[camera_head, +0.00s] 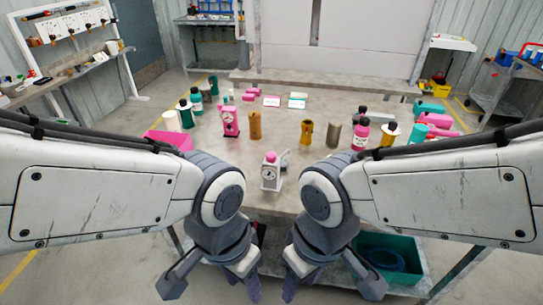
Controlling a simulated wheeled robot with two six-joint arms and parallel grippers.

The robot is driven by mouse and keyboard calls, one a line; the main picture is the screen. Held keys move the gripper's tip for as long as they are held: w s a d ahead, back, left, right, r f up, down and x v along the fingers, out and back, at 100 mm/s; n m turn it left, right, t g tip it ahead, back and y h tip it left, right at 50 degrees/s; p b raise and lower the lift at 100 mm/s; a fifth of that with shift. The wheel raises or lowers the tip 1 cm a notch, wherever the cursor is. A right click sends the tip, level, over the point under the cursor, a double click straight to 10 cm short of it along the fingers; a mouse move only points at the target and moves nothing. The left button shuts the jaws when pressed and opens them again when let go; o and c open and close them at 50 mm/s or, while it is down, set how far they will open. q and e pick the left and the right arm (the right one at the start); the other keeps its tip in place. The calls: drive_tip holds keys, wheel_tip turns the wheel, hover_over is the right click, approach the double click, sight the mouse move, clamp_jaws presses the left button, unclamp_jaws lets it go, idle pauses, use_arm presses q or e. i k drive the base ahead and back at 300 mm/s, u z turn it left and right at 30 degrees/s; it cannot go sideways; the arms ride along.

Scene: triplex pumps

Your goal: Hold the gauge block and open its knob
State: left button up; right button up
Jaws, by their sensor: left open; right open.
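The gauge block (270,177) is a small white-grey block with a round dial on its front and a pink knob (270,157) on top. It stands upright on the table near its front edge, between my two arms. A small grey part sticks up at its right side. My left gripper (246,288) and my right gripper (296,285) hang in front of the table's front edge, nearer to me than the block and apart from it. Both are open and empty. Part of each gripper is hidden by its wrist.
The grey table (225,160) holds several bottles and cylinders further back, including a pink gauge-like block (230,121), a brass cylinder (255,126) and a pink bottle (361,135). A pink tray (171,139) lies at left. A green bin (405,262) sits below the table at right.

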sight(270, 157)
drive_tip(key=k, duration=1.15)
drive_tip(key=z, duration=0.5)
drive_tip(key=i, duration=1.4)
drive_tip(key=u, duration=0.75)
